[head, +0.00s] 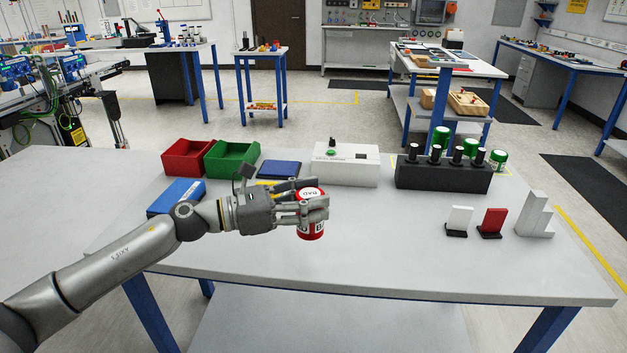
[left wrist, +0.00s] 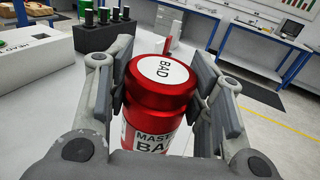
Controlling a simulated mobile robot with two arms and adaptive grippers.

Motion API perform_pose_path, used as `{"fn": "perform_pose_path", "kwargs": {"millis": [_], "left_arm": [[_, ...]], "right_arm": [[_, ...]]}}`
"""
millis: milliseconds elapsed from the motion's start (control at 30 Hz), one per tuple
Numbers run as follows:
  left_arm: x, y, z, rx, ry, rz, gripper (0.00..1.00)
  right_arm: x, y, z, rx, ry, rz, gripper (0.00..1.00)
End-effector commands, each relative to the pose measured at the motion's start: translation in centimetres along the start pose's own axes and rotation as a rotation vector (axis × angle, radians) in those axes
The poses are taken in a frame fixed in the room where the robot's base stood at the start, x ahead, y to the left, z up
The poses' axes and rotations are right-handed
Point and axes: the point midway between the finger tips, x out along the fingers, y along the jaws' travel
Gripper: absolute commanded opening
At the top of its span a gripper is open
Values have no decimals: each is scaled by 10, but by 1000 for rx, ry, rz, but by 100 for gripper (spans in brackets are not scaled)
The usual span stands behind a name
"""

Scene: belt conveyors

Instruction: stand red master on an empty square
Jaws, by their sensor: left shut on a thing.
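The red master (head: 311,229) is a red can with a white top marked BAD. My left gripper (head: 312,207) is shut around its sides and holds it upright above the grey table (head: 400,262); the gap below is hard to judge. In the left wrist view the red master (left wrist: 160,92) sits between both fingers, with MASTER on its label. A flat blue piece (head: 281,168) lies behind the gripper, with a thin yellow strip (head: 268,183) at its front, partly hidden by the hand. My right gripper does not show.
Red (head: 188,171) and green (head: 229,173) bins and a blue box (head: 172,204) stand left. A white box (head: 345,172) and a black block with pegs (head: 440,178) stand behind; green cans (head: 498,160) are beyond. White (head: 459,217) and red (head: 493,220) plates and a stepped block (head: 535,222) stand right.

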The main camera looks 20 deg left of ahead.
Motion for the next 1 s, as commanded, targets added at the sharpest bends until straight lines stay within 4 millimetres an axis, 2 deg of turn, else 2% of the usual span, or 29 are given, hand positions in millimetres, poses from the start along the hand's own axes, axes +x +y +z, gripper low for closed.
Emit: {"fn": "perform_pose_path", "kwargs": {"millis": [33, 400, 567, 800, 1000], "left_arm": [[-4, -10, -7, -2, 5, 26, 13], [-32, -62, -51, -4, 2, 287, 13], [-46, -88, -72, -9, -2, 418, 13], [-73, -132, -112, -16, -2, 665, 13], [-89, -157, -135, -8, 0, 808, 13]], "right_arm": [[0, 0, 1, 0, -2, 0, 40], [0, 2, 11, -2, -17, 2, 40], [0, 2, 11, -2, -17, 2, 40], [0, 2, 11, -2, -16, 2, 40], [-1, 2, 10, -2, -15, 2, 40]]}}
